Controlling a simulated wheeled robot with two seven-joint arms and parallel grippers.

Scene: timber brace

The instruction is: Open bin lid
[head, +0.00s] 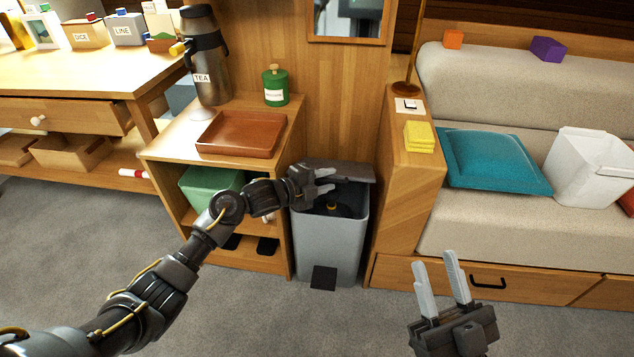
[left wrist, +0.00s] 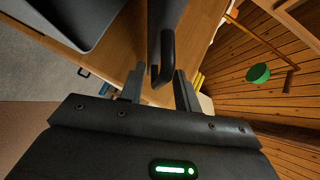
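The grey bin (head: 325,248) stands on the floor between the wooden shelf unit and the sofa's side panel. Its dark lid (head: 352,168) is raised at the back, and the dark inside shows with a small orange-yellow thing (head: 331,206) in it. My left gripper (head: 332,180) is over the bin opening, just in front of the lid, with its fingers apart. In the left wrist view, a dark curved handle (left wrist: 167,52) lies between the fingertips; I see no clear grip on it. My right gripper (head: 440,268) is open and empty, low in front of the sofa.
The shelf unit left of the bin carries a brown tray (head: 240,134), a tea flask (head: 206,60) and a green canister (head: 275,86). Yellow cloths (head: 419,136) lie on the panel to the right. A black pedal (head: 323,277) is at the bin's foot. Carpet in front is clear.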

